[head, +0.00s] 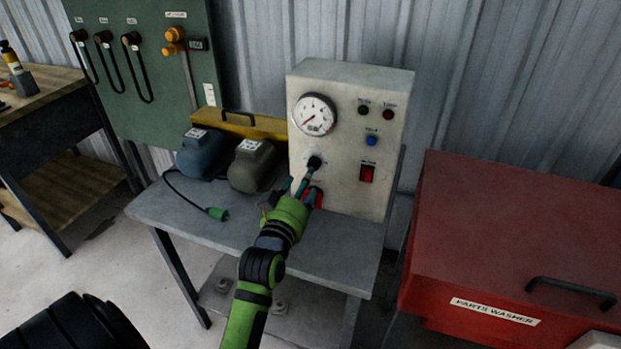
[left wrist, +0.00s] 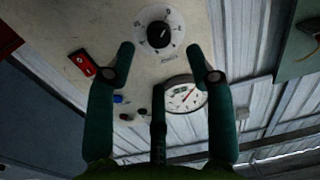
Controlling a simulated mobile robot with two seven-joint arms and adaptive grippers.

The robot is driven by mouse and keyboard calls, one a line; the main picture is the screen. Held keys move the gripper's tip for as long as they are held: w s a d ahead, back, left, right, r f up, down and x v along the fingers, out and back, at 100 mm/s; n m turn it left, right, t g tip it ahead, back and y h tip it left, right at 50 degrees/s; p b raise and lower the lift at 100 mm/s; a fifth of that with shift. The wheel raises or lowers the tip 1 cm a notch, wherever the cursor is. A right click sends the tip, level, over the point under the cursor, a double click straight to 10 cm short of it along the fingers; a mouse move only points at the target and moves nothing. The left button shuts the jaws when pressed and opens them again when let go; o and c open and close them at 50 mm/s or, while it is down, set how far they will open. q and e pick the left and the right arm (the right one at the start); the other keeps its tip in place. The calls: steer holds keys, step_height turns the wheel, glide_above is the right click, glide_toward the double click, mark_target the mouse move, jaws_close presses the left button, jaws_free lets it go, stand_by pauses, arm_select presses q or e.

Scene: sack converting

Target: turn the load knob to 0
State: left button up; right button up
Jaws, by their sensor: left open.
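The load knob (head: 313,162) is a small black knob on the front of a cream panel box (head: 340,203), below a round gauge (head: 314,114). In the left wrist view the knob (left wrist: 160,34) sits on a white round dial plate with dark marks; I cannot read its setting. My left gripper (head: 299,184) is in front of the panel, just below the knob in the head view. It is open and empty, its fingertips (left wrist: 160,48) spread to either side of the knob's dial, with no clear contact. My right gripper is not in view.
The panel also has a red switch (head: 367,172) and a blue button (head: 372,141). Two motors (head: 254,165) and a cable with a green plug (head: 217,213) are on the grey table (head: 200,230). A red parts washer (head: 520,230) stands at right.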

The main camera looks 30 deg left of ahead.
mark_target(313, 165)
arm_select(q)
steer(key=x, duration=0.6)
steer(key=shift+w+p, duration=0.1)
steer(key=shift+p, duration=0.3)
jaws_close()
